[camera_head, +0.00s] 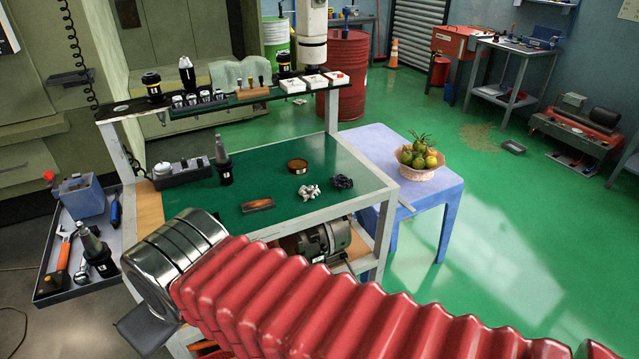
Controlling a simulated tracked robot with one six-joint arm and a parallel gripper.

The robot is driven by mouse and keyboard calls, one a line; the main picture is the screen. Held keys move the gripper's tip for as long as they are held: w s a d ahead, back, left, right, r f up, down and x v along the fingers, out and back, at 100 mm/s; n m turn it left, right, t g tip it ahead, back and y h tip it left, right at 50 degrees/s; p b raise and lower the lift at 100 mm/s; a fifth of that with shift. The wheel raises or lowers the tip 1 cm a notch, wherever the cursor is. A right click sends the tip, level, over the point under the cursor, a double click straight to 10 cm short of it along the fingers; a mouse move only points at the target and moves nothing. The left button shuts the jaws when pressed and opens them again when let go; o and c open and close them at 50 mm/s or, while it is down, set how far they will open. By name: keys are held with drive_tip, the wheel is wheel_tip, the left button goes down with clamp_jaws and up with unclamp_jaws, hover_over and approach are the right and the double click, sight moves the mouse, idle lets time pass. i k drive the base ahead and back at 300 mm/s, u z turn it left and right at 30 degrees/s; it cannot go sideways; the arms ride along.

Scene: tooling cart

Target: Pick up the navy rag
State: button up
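The navy rag (342,182) is a small, dark, crumpled bundle. It lies on the green top of the tooling cart (270,215), near its right edge. A crumpled whitish rag (309,192) lies just left of it, with a small gap between them. My arm, with red bellows and a shiny metal wrist, crosses the foreground in front of the cart. A dark flat piece below the wrist may be part of my gripper (146,328). It is at lower left, well apart from the navy rag. Its fingertips cannot be made out, and nothing held is visible.
A round brown tin (297,165), a small wooden-topped block (257,205) and a black tool holder (224,165) stand on the green top. A raised shelf (215,103) with tools runs behind. A blue table (440,188) with a fruit basket (418,168) stands right.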

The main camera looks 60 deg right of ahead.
sight(341, 182)
drive_tip(key=u, duration=1.3)
drive_tip(key=k, duration=1.3)
drive_tip(key=z, duration=1.85)
